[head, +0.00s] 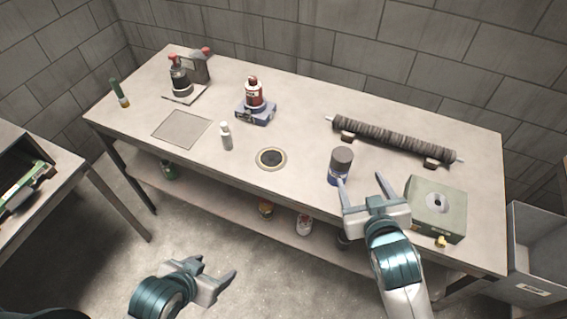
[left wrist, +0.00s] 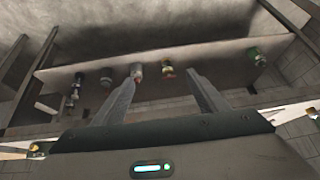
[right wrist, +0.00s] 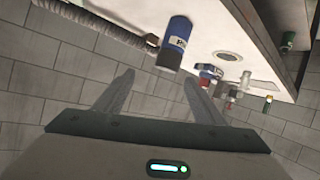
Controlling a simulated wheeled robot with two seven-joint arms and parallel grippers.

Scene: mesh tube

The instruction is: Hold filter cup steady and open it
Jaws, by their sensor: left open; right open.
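A blue cylinder with a dark cap (head: 340,163), which looks like the filter cup, stands upright on the bench (head: 300,187) right of centre. It also shows in the right wrist view (right wrist: 176,42), with white lettering on its blue body. My right gripper (head: 360,181) is open and empty, near the bench's front edge, just to the right of the cup. One fingertip overlaps the cup's base in the head view; I cannot tell whether it touches. My left gripper (head: 219,268) is open and empty, low in front of the bench, well away from the cup.
A grey-green box (head: 437,208) stands right of the cup. A dark mesh tube (head: 390,141) lies on supports behind it. A lower shelf (head: 200,181) holds several containers.

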